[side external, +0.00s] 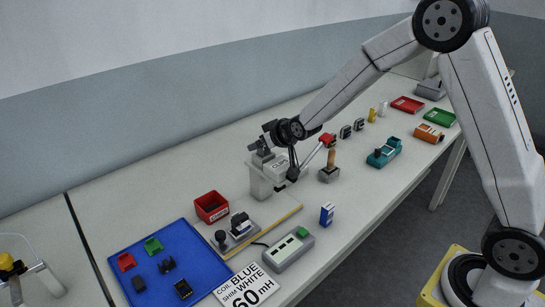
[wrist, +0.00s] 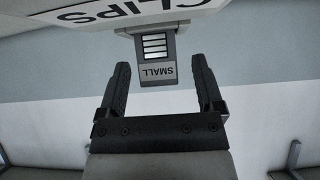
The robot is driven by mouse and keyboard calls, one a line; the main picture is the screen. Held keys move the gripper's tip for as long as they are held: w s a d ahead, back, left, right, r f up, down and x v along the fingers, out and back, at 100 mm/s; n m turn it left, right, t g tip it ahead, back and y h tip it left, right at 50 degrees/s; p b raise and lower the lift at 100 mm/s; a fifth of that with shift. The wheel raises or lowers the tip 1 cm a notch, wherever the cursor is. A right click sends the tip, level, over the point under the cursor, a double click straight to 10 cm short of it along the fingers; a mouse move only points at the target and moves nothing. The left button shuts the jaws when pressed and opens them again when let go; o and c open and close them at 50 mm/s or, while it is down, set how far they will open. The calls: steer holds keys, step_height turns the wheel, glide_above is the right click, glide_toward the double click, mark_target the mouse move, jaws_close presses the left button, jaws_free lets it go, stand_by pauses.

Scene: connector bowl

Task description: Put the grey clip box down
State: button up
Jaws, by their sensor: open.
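The grey clip box (side external: 259,186) is a light grey, upright box near the middle of the table in the side external view. Its white CLIPS label (wrist: 140,12) shows upside down at the top of the wrist view. The fingers are open, with a gap visible on both sides of the SMALL piece. The underside of the box is hard to make out.
A red bin (side external: 211,207) and a small grey fixture (side external: 238,230) stand left of the box. A blue tray (side external: 205,262) with small parts lies at front left. A grey-green device (side external: 288,249) and a blue-white carton (side external: 327,214) stand in front. A wooden-handled stamp (side external: 330,172) stands right.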

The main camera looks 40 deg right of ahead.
stand_by(0.4)
jaws_close()
steer(key=shift+r, duration=0.15)
step_height(320, 180, up, 28)
stand_by(2.0)
stand_by(0.5)
